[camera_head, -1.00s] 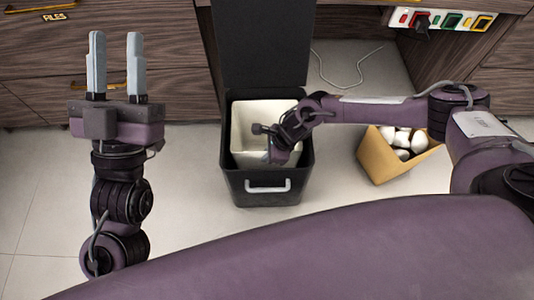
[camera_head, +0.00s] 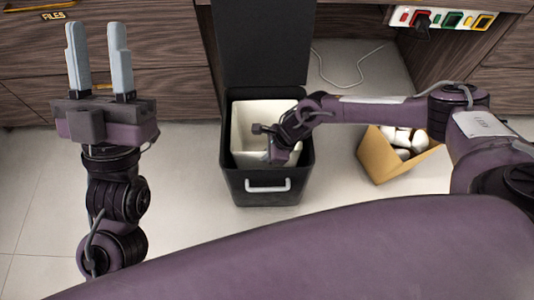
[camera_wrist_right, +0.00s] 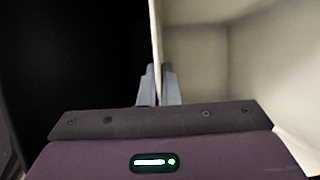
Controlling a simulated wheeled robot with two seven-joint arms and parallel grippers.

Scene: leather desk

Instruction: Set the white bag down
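The white bag (camera_head: 245,118) is inside the black bin (camera_head: 268,198), whose lid stands open behind it. In the right wrist view the bag's pale inner wall (camera_wrist_right: 195,60) fills the right side, with its thin edge running between my fingers. My right gripper (camera_wrist_right: 157,85) is shut on that edge. In the head view my right wrist reaches over the bin and hides part of the bag; its fingertips are hidden there. My left gripper (camera_head: 98,58) is raised at the left, its two fingers apart and empty.
A tan box (camera_head: 378,160) of white rounded items stands on the floor right of the bin. Wooden drawers (camera_head: 150,50) line the back. A power strip (camera_head: 440,20) is at the upper right. Floor left of the bin is clear.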

